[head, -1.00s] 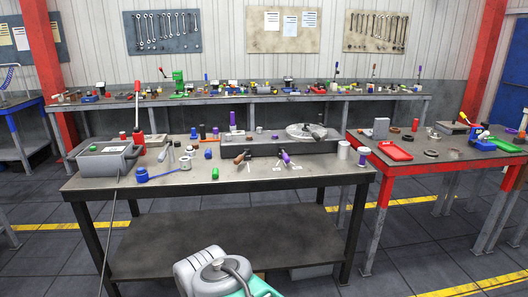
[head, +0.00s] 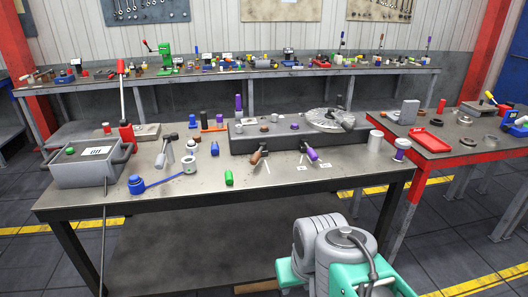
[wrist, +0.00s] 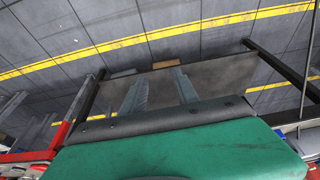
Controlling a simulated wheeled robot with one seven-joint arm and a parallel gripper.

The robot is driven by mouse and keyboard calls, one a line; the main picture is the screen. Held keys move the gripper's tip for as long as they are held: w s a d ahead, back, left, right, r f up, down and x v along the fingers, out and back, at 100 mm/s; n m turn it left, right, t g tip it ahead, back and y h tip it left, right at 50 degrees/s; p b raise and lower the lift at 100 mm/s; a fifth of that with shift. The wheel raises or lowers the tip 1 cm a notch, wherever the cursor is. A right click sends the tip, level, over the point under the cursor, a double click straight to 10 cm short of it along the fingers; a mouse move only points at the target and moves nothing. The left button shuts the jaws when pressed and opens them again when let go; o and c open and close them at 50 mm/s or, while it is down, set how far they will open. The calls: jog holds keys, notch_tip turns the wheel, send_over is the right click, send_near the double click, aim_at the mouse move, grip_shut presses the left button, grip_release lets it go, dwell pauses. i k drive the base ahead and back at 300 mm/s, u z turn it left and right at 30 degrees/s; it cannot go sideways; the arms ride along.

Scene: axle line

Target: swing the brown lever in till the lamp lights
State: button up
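The brown lever (head: 257,155) sticks out from the front of a long dark grey fixture (head: 240,143) on the front bench, left of a purple lever (head: 310,153). White marks lie on the bench below both levers. I cannot make out a lit lamp on this fixture. My gripper (wrist: 160,91) shows in the wrist view, its two grey fingers apart with nothing between them. It points at floor and the bench's lower shelf, away from the lever. The head view shows my arm at the bottom right but not the fingers.
A grey box (head: 90,168) with a green button and a red-handled press (head: 126,131) stand on the left. A blue wrench-like tool (head: 150,184) and a green cylinder (head: 229,177) lie near the front edge. A red bench (head: 430,150) adjoins on the right.

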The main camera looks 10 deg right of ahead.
aim_at(253, 161)
jog(key=z, duration=0.55)
jog(key=k, duration=0.65)
jog(key=z, duration=0.25)
jog(key=i, duration=1.2)
jog(key=u, duration=1.2)
jog(key=i, duration=1.1)
jog(key=u, duration=1.75)
jog(key=i, duration=0.25)
jog(key=z, duration=0.05)
